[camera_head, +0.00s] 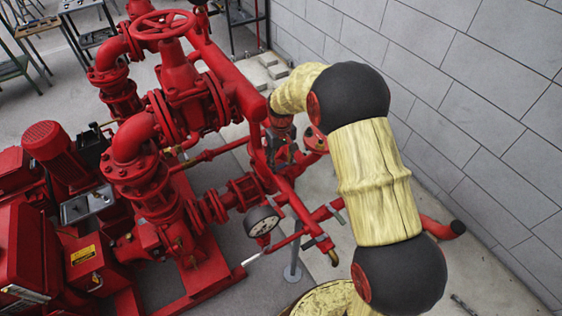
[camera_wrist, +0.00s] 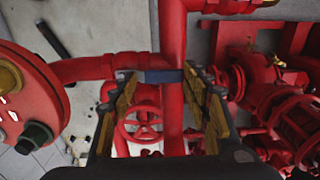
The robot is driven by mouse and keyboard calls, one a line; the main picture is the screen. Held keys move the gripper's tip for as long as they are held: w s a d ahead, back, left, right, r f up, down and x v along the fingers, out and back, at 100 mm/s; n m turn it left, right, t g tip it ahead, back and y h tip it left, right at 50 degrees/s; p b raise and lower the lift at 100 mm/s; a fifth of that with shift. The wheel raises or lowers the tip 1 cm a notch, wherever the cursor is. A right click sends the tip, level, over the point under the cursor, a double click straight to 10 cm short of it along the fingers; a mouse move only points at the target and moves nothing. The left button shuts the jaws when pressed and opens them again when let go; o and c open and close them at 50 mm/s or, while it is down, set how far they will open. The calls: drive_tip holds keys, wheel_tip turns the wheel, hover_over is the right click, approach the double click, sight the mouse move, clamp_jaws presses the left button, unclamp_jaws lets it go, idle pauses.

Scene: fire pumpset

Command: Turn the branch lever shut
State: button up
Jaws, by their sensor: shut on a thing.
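The branch lever (camera_wrist: 164,76) is a short blue-grey bar in the wrist view. It lies crosswise over an upright red pipe (camera_wrist: 172,35). My gripper (camera_wrist: 158,77) has its two yellow-padded fingers on either side of the lever, with the fingertips at its ends, and is shut on it. In the head view my forearm reaches down behind the red pipework. The fingertips and the held lever cannot be made out clearly there.
A red handwheel (camera_wrist: 140,122) shows between the fingers, beyond the lever. A large red flange (camera_wrist: 30,95) is close on the left. In the head view, a pressure gauge (camera_head: 262,221) hangs left of my arm. A grey block wall (camera_head: 450,80) stands to the right.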

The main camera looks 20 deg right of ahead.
drive_tip(key=c, duration=0.8)
drive_tip(key=shift+s, duration=0.1)
drive_tip(key=n, duration=0.1)
drive_tip(key=s+n+p, duration=0.1)
drive_tip(key=n+p, duration=0.1)
drive_tip(key=shift+s+d+r+n, duration=0.1)
drive_tip(key=shift+s+d+n, duration=0.15)
drive_tip(key=shift+d+n, duration=0.15)
drive_tip(key=n+p, duration=0.1)
drive_tip(key=n, duration=0.1)
drive_tip(key=s+d+n+p, duration=0.1)
drive_tip(key=n, duration=0.1)
drive_tip(key=shift+s+d, duration=0.2)
drive_tip(key=shift+s+d+n+p, duration=0.1)
drive_tip(key=shift+d+n+p, duration=0.55)
drive_tip(key=shift+n, duration=1.05)
drive_tip(key=shift+s+d+n+p, duration=0.1)
drive_tip(key=shift+d+n+p, duration=0.2)
drive_tip(key=shift+d+n, duration=0.95)
drive_tip(key=shift+s+d+n+p, duration=0.1)
drive_tip(key=shift+d+n+p, duration=0.3)
drive_tip(key=shift+n, duration=1.75)
drive_tip(key=shift+a, duration=0.1)
